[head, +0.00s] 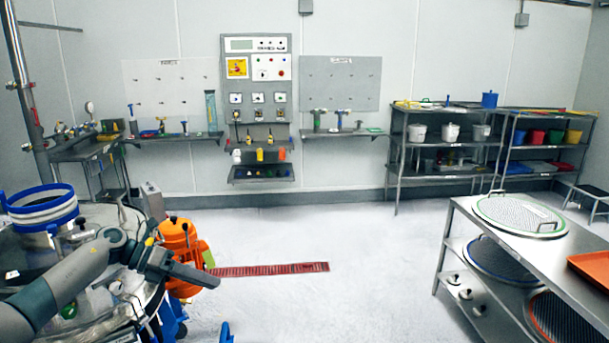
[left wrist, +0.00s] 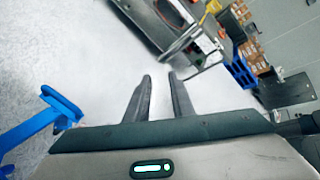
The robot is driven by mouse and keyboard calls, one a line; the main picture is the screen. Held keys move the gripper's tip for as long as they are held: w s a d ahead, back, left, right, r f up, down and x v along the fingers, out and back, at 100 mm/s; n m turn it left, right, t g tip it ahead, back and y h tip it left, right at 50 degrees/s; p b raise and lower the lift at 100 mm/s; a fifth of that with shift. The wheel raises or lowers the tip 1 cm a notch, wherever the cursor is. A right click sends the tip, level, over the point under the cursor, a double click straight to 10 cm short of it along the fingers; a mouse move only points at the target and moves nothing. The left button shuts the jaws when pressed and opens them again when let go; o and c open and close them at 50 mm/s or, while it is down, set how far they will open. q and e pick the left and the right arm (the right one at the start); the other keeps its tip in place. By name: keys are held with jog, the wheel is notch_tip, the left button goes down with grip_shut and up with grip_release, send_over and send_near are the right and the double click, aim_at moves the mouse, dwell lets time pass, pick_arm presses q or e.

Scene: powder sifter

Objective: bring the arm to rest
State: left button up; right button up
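My left arm (head: 75,270) comes in from the left in the head view and reaches over the round metal sifter top (head: 100,220). My left gripper (head: 212,278) points to the right, in front of an orange motor-like unit (head: 180,240). In the left wrist view its two dark fingers (left wrist: 159,77) stand apart with bare floor between them, so it is open and empty. In the head view I cannot tell whether it touches the sifter. My right gripper is in neither view.
A blue-ringed sifter part (head: 40,210) stands at the left. A metal rack (head: 460,208) with round sieves (head: 520,215) and an orange tray (head: 592,268) stands at the right. Shelves (head: 440,110) line the back wall. The floor (head: 340,225) between is clear around a red drain grate (head: 270,269).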

pick_arm(q)
jog(key=w+d+f+n+t+b, duration=0.15)
jog(key=f+n+t, duration=0.25)
jog(key=f+n, duration=0.55)
jog(key=d+f+n+t, duration=0.2)
jog(key=f+n+t, duration=0.3)
jog(key=f, duration=1)
jog(key=s+a+f+n+y+b, duration=0.1)
jog(key=s+a+f+n+y, duration=0.1)
jog(key=s+f+n, duration=0.5)
jog(key=s+a+f+n+y, duration=0.1)
jog(key=s+f+n+y, duration=0.15)
jog(key=f, duration=0.95)
jog(key=s+a+f+n+y+b, duration=0.1)
jog(key=s+a+f+n+y, duration=0.2)
jog(key=s+f, duration=0.45)
jog(key=s+f+n+g+y, duration=0.35)
jog(key=s+f+n, duration=0.35)
jog(key=s+f, duration=1.3)
jog(key=s+d+f+n+g, duration=0.1)
jog(key=s+f+n+g, duration=0.1)
jog(key=s, duration=1.4)
jog(key=s+f+n+g+b, duration=0.1)
jog(key=s+f+n+g, duration=0.2)
jog(key=s, duration=1.4)
jog(key=shift+d+f+g+y, duration=0.35)
jog(key=shift+f+g+y, duration=0.05)
jog(key=shift+f+g, duration=0.4)
